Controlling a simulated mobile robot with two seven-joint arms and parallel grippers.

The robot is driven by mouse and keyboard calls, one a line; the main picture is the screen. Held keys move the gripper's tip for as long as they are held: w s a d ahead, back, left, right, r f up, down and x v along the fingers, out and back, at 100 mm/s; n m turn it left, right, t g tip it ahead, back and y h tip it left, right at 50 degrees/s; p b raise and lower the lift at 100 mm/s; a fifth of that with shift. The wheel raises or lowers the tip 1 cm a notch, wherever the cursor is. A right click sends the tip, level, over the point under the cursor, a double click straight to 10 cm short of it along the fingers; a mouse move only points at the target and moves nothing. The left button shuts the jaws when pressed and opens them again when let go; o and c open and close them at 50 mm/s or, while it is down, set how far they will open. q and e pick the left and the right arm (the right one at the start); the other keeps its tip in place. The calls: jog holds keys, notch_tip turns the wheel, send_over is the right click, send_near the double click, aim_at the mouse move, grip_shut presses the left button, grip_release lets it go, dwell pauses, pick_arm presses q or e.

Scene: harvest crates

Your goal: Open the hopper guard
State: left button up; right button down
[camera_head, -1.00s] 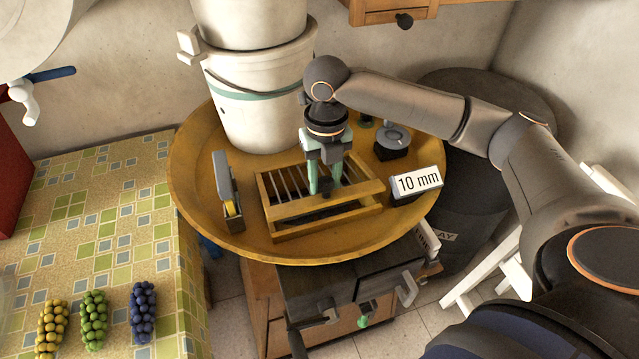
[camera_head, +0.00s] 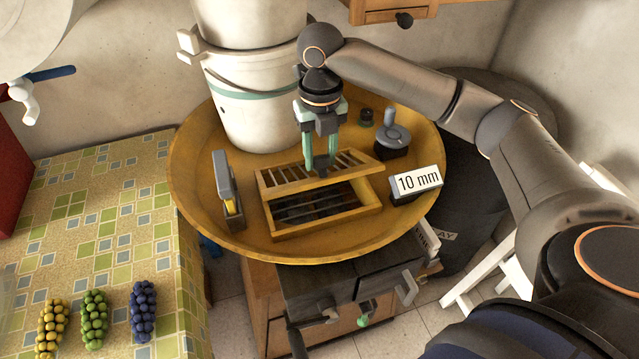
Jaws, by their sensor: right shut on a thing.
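The hopper is a low wooden box (camera_head: 335,222) on a round yellow tray (camera_head: 190,195). Its guard (camera_head: 279,183) is a wooden frame with slats, now over the back part of the box. The front part is uncovered, and dark bars or rollers (camera_head: 315,205) show inside. I cannot tell whether the guard is tilted up or slid back. My right gripper (camera_head: 321,171) points down and is shut on the guard, at a small dark grip near its front rail that the fingers partly hide. My left gripper is not in view.
White buckets (camera_head: 250,105) stand behind the hopper. A "10 mm" sign block (camera_head: 417,182) stands to its right, a grey-and-yellow device (camera_head: 228,195) to its left, and a dark round weight-like thing (camera_head: 391,141) behind right. Grape bunches (camera_head: 95,318) lie on the tiled table.

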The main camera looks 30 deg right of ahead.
jog(key=shift+w+d+r, duration=0.1)
jog(key=shift+w, duration=0.1)
jog(key=shift+w+d+r, duration=0.2)
jog(key=shift+w+r, duration=0.4)
jog(key=shift+w, duration=0.25)
jog(key=shift+w+d+r, duration=0.2)
jog(key=shift+w+r, duration=0.4)
jog(key=shift+w, duration=0.3)
jog(key=shift+w+d+r, duration=0.15)
jog(key=shift+w+r, duration=0.1)
jog(key=shift+w, duration=0.35)
jog(key=shift+w+d+r, duration=0.15)
jog(key=shift+w+r, duration=0.1)
jog(key=shift+w, duration=0.35)
jog(key=shift+w+d+r, duration=0.15)
jog(key=shift+w+r, duration=0.1)
jog(key=shift+w, duration=0.35)
jog(key=shift+c, duration=2)
grip_release()
notch_tip(320, 180, up, 12)
jog(key=shift+r, duration=0.2)
jog(key=shift+s, duration=0.1)
